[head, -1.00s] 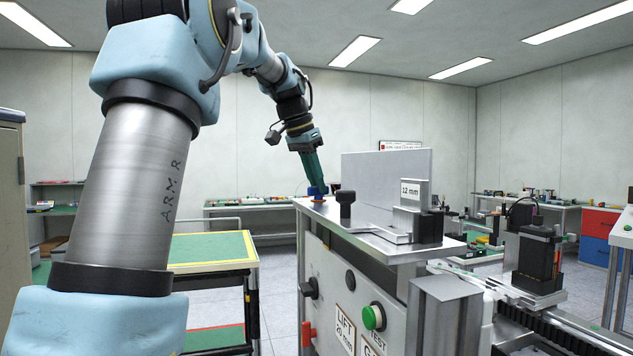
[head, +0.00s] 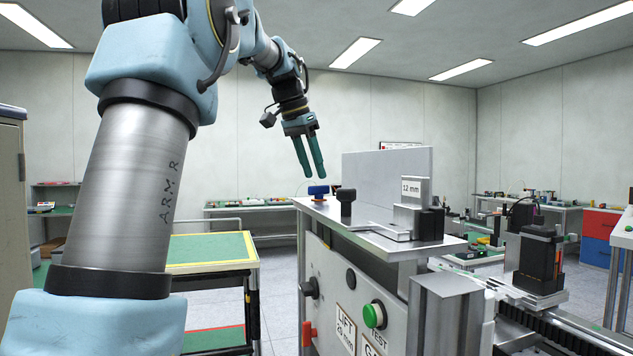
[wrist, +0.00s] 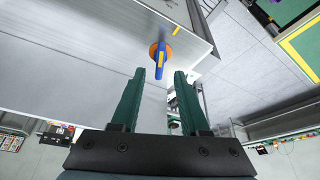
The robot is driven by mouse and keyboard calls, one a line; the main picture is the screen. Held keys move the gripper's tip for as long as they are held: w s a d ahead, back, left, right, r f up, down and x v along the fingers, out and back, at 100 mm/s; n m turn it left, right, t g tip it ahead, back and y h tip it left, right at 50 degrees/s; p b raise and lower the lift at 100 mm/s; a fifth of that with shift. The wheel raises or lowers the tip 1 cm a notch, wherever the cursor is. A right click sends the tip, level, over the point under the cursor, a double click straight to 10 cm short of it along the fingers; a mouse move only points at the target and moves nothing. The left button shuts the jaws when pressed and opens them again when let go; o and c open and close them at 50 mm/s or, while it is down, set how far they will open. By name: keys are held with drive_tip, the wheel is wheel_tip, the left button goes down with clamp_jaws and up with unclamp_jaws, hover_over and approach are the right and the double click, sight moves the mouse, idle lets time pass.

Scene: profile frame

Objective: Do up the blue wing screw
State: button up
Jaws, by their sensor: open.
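The blue wing screw (head: 318,190) stands at the far left corner of the metal bench top (head: 330,209). In the wrist view the wing screw (wrist: 161,62) shows a yellow stripe and sits over an orange round base (wrist: 153,50). Its wing lies roughly along the fingers' direction there. My gripper (head: 314,175) is open and empty, with two green fingers pointing down just above the screw. In the wrist view my gripper (wrist: 159,72) has the wing in line with the gap between its fingertips. How far the screw is seated cannot be told.
A black knob (head: 345,201) stands close to the right of the screw. A grey upright panel (head: 388,185) and a block labelled 12 mm (head: 411,191) stand further right. The bench front carries a green button (head: 374,316).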

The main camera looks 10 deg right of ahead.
drive_tip(key=v, duration=0.7)
drive_tip(key=shift+r, duration=0.2)
